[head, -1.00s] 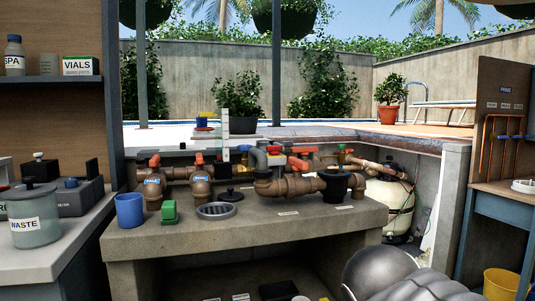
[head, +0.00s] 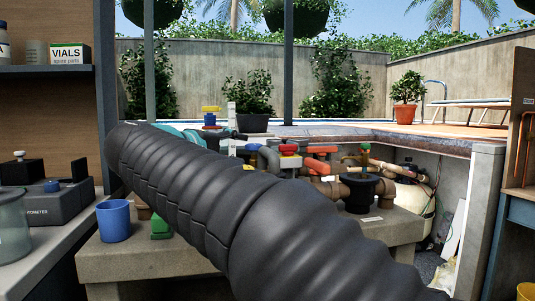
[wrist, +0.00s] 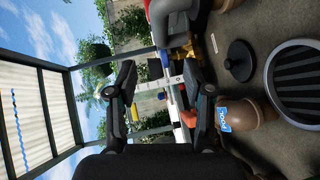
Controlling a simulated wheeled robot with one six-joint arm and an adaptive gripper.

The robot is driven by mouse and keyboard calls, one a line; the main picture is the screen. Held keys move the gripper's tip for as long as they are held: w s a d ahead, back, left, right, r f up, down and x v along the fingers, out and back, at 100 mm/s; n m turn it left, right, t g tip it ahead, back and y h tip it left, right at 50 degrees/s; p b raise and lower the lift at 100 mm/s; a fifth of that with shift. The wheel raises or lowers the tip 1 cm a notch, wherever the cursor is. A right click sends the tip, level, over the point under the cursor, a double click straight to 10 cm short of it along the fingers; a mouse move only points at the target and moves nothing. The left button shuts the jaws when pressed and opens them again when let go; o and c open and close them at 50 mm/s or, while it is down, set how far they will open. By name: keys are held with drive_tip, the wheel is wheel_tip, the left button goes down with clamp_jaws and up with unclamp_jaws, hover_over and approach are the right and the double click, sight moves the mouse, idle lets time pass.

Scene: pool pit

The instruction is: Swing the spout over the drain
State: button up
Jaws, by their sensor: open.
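The round slotted drain (wrist: 300,82) lies in the bench top at the right of the wrist view; my arm hides it in the head view. A grey bent pipe (head: 268,157), which looks like the spout, stands behind my arm in the head view. It seems to show as a dark grey curve (wrist: 180,22) at the top of the wrist view. My gripper (head: 215,137) reaches over the left side of the bench.
A brown pipe (wrist: 238,115) labelled POOL stands close to one finger. A black lid (wrist: 240,60) lies near the drain. A blue cup (head: 114,221) and green block (head: 161,226) sit at the bench's left. A black pot-like fitting (head: 360,190) stands right.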

sight(263, 153)
drive_tip(key=p+x, duration=0.1)
drive_tip(key=x, duration=1.1)
drive_tip(key=shift+w+d, duration=0.25)
drive_tip(key=shift+d, duration=0.05)
clamp_jaws()
